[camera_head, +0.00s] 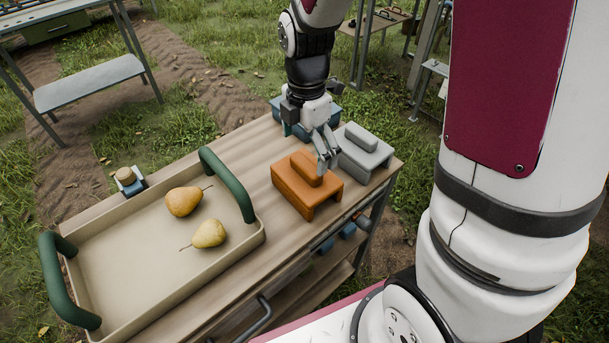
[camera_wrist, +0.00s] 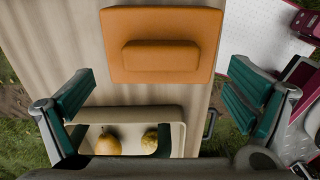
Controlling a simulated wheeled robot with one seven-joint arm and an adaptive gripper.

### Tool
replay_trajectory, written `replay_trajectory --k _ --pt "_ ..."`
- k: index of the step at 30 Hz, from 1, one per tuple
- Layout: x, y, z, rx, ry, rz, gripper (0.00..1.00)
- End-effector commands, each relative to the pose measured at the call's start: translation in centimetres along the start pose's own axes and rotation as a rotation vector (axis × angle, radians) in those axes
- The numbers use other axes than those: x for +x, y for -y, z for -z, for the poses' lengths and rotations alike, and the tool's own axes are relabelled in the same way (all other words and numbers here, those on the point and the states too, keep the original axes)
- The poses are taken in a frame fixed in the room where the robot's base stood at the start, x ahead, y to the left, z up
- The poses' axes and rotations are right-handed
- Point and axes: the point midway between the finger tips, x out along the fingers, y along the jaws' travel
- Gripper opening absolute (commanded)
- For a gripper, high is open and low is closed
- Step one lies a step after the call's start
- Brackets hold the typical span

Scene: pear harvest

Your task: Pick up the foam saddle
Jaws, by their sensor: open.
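Three saddle-shaped blocks with raised grips stand at the right end of the table; I cannot tell by sight which is foam. The orange one (camera_head: 296,190) is nearest the table's front edge. The grey one (camera_head: 366,150) is to its right. The blue one (camera_head: 277,104) is behind, partly hidden by my gripper. My gripper (camera_head: 309,147) is open and empty, pointing down above the blocks. In the wrist view the orange block (camera_wrist: 165,67) lies at the top middle, between the green-padded fingers (camera_wrist: 162,98) in the picture and apart from them.
A beige tray (camera_head: 105,225) with green handles takes up the table's left part. It holds two pears (camera_head: 184,201). A small blue holder with a round tan top (camera_head: 128,180) is at the back edge. Bare wood (camera_head: 250,165) separates tray and blocks.

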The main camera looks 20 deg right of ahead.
Motion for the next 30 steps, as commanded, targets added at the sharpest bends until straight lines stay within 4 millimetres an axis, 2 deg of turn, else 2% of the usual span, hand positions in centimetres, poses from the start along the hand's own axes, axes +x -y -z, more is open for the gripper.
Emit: replay_trajectory --k 5,12,22,23,29,30 --pt "1.4 0.1 0.1 0.0 -0.001 0.003 0.98" --pt "4.7 0.1 0.1 0.0 0.0 0.003 0.98" --pt "5.4 0.1 0.0 0.0 0.001 0.0 0.98" --pt "5.4 0.1 0.0 0.0 0.001 0.0 0.94" --pt "5.4 0.1 0.0 0.0 0.001 0.0 0.48" --pt "5.4 0.1 0.0 0.0 0.001 0.0 0.46"
